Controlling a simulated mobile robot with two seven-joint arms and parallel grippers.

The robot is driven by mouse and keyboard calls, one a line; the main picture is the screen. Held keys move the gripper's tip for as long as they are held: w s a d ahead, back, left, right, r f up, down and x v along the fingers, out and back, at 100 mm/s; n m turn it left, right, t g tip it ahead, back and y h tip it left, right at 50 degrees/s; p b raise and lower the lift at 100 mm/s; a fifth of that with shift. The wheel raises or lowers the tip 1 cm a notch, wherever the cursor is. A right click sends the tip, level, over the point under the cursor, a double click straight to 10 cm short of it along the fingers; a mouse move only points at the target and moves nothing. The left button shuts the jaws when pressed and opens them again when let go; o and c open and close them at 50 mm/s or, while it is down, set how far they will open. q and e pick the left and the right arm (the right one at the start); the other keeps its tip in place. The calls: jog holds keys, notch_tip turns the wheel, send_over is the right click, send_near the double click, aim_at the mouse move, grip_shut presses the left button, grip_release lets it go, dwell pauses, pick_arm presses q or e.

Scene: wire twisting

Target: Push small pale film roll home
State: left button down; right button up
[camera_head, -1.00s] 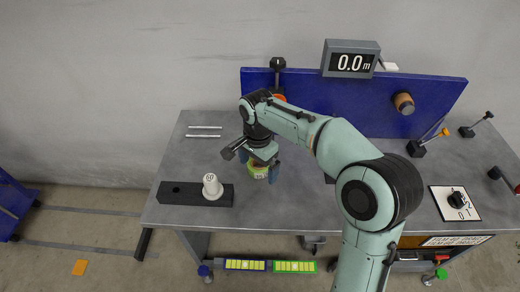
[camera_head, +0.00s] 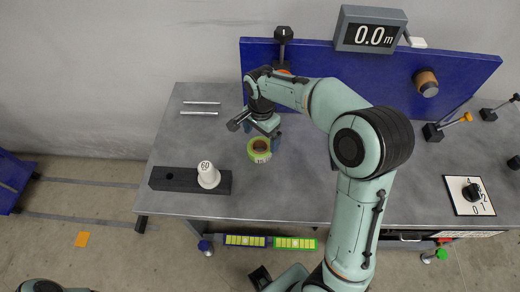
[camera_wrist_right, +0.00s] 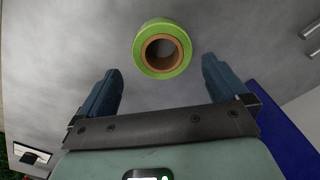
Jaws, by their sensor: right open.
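My right gripper (camera_head: 257,132) is open and empty, just behind the roll in the head view. In the wrist view its two fingers (camera_wrist_right: 160,66) are spread apart, with the roll beyond their tips. A white piece marked 60 (camera_head: 208,175) stands on a black block (camera_head: 168,180) with an open hole at its left. My left gripper is not in view.
A blue upright panel (camera_head: 315,65) stands at the back, with a brown roll (camera_head: 427,83) on a peg and a display reading 0.0 m (camera_head: 372,34). Two thin rods (camera_head: 199,113) lie back left. A dial plate (camera_head: 468,195) is at right. The table between roll and block is clear.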

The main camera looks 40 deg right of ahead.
jog(key=shift+w+a+f, duration=0.1)
jog(key=shift+w+f, duration=0.05)
jog(key=shift+f, duration=2.95)
jog(key=c, duration=0.9)
jog(key=shift+r, duration=0.1)
